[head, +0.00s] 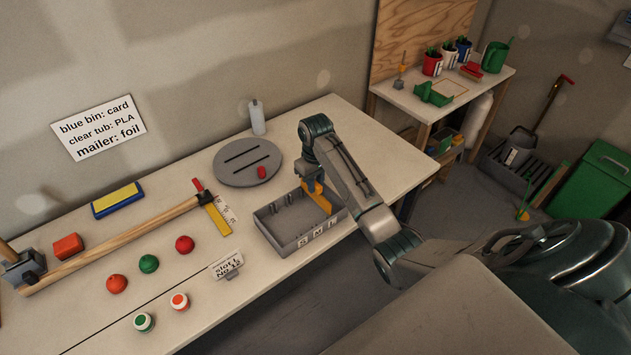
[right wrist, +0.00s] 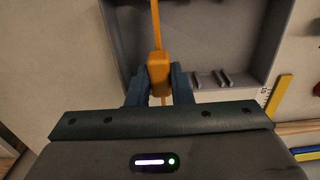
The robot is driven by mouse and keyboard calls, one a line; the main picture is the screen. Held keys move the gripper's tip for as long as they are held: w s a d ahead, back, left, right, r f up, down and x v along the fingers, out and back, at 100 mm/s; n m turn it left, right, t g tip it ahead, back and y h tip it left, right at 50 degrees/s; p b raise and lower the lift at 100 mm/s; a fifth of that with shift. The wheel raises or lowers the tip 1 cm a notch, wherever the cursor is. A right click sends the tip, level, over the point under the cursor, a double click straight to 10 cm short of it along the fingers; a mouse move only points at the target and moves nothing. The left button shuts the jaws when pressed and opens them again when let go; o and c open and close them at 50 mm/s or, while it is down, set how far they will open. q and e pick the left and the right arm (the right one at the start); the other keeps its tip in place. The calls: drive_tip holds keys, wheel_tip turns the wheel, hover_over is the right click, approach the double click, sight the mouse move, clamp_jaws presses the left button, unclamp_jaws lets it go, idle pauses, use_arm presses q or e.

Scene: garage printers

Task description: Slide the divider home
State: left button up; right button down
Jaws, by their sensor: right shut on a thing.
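The orange divider (head: 321,201) is a thin upright plate with a thicker grip block on top, which shows in the right wrist view (right wrist: 158,70). My right gripper (head: 313,184) is shut on that block. The divider stands at the right part of a grey open tray (head: 279,242), lengthwise between its back and front walls. Whether its lower edge sits in a slot or how deep it is cannot be told. Pairs of small ribs (right wrist: 222,78) show inside the tray. The tray's front carries letter labels, partly readable. My left gripper is in neither view.
A small card (head: 227,266) reading "slot" and "No 12" stands left of the tray. A grey slotted disc (head: 247,162) lies behind it, near a white bottle (head: 257,118).

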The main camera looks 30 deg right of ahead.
sight(316, 201)
drive_tip(key=shift+f+b, duration=0.85)
drive_tip(key=shift+f, duration=1.55)
drive_tip(key=c, duration=1.2)
unclamp_jaws()
wheel_tip(316, 201, up, 8)
drive_tip(key=shift+r+b, duration=0.2)
drive_tip(key=shift+b, duration=1.05)
drive_tip(key=shift+r+p, duration=0.75)
drive_tip(key=shift+p, duration=0.2)
drive_tip(key=shift+r+p, duration=0.55)
drive_tip(key=shift+p, duration=0.05)
drive_tip(key=shift+f, duration=0.1)
